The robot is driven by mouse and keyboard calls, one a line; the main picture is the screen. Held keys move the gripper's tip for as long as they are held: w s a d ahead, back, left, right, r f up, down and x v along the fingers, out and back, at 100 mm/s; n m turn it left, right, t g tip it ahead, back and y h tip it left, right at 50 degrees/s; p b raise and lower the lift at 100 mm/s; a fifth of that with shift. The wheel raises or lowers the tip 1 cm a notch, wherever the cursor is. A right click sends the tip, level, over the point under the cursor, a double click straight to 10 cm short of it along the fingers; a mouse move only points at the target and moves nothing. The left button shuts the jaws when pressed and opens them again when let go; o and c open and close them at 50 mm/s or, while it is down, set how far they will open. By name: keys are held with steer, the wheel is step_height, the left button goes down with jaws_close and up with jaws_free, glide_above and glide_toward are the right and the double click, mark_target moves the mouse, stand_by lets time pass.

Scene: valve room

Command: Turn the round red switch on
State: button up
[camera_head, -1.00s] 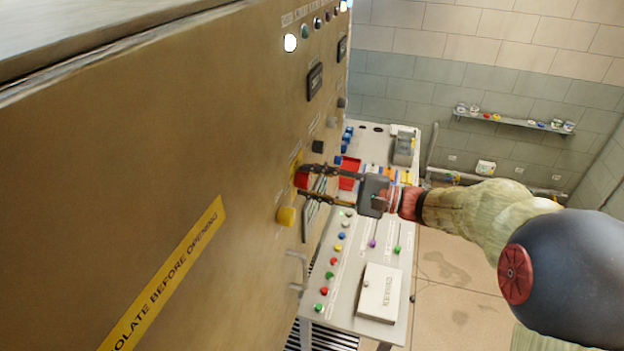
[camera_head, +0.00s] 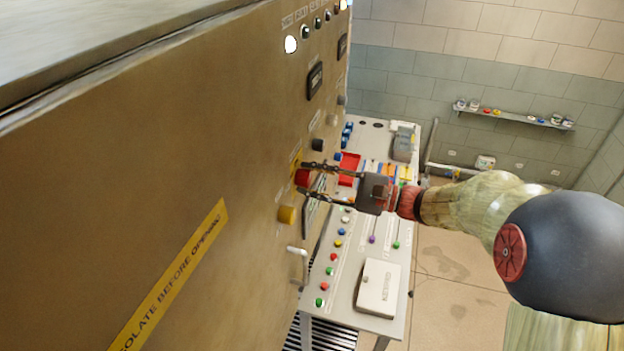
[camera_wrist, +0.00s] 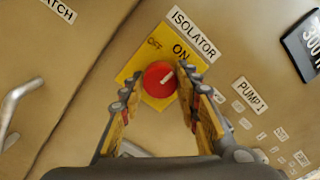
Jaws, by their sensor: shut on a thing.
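The round red switch (camera_wrist: 159,79) sits on a yellow plate (camera_wrist: 150,98) marked OFF and ON, under an ISOLATOR label. A white mark on its face points to the upper right, towards the ON side. My gripper (camera_wrist: 161,98) has one finger on each side of the switch and is shut on it. In the head view the red switch (camera_head: 302,178) is on the tan cabinet front, with my gripper (camera_head: 301,178) reaching it from the right. The fingertips partly hide the switch's sides there.
The cabinet (camera_head: 150,190) fills the left. A console (camera_head: 345,290) with several coloured buttons stands behind my gripper. Open floor (camera_head: 450,290) lies to the right.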

steer(key=shift+f, duration=0.1)
steer(key=o, duration=1.2)
steer(key=shift+c, duration=0.2)
steer(key=shift+d, duration=0.1)
steer(key=v, duration=1.1)
steer(key=shift+s+d, duration=0.2)
steer(key=shift+d, duration=0.2)
steer(key=shift+w+f, duration=0.1)
